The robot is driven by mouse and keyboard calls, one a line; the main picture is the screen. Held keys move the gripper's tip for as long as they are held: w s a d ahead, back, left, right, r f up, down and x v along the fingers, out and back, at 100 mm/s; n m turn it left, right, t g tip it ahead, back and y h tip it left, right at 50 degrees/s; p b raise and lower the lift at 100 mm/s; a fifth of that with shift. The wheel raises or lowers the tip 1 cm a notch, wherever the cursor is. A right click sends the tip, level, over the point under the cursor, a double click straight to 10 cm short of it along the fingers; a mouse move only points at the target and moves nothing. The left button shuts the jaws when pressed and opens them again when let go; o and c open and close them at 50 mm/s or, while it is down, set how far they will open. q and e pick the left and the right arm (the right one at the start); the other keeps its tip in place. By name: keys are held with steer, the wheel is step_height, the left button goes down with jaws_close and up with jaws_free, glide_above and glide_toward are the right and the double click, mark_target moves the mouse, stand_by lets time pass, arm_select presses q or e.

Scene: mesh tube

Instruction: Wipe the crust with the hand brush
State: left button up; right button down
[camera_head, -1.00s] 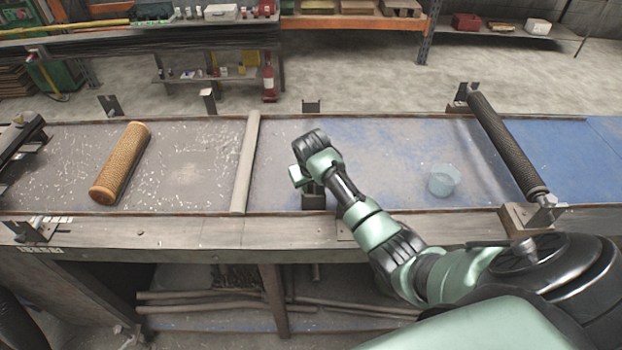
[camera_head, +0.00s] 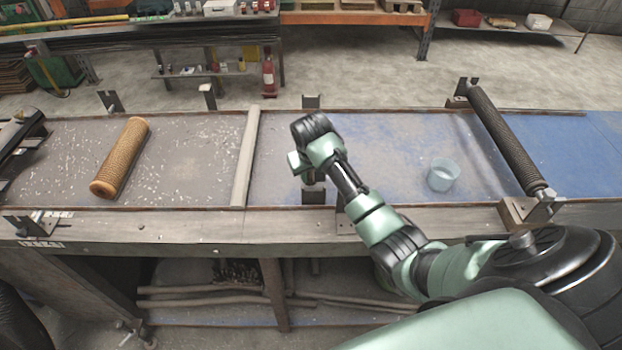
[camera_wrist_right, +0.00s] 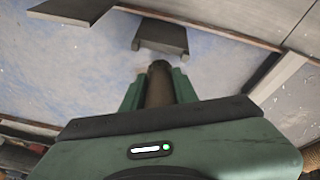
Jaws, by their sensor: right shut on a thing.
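My right gripper (camera_head: 312,178) is over the blue-grey belt, just right of the pale crossbar. It is shut on the hand brush, whose brown handle (camera_wrist_right: 159,85) shows between the green fingers in the right wrist view. In the head view a dark block with a pale strip (camera_head: 313,194) shows under the gripper; I cannot tell for sure that it is the brush head. White flakes and pale marks, likely the crust (camera_head: 190,155), lie on the grey belt left of the crossbar, apart from the gripper. My left gripper is not in view.
The pale crossbar (camera_head: 246,155) spans the belt between gripper and flakes. A tan mesh roll (camera_head: 121,158) lies at the left. A translucent blue cup (camera_head: 443,175) and a dark roller (camera_head: 505,140) are at the right. Metal brackets stand along the far edge.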

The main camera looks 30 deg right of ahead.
steer(key=shift+w+r, duration=0.1)
steer(key=shift+r, duration=0.4)
steer(key=shift+w+d+r, duration=0.2)
steer(key=shift+s+r, duration=0.1)
steer(key=shift+r, duration=0.15)
steer(key=shift+r, duration=1.4)
steer(key=shift+f, duration=0.1)
steer(key=shift+s+d+f, duration=0.25)
steer(key=shift+d+f, duration=0.55)
steer(key=shift+f, duration=0.1)
steer(key=shift+f, duration=0.1)
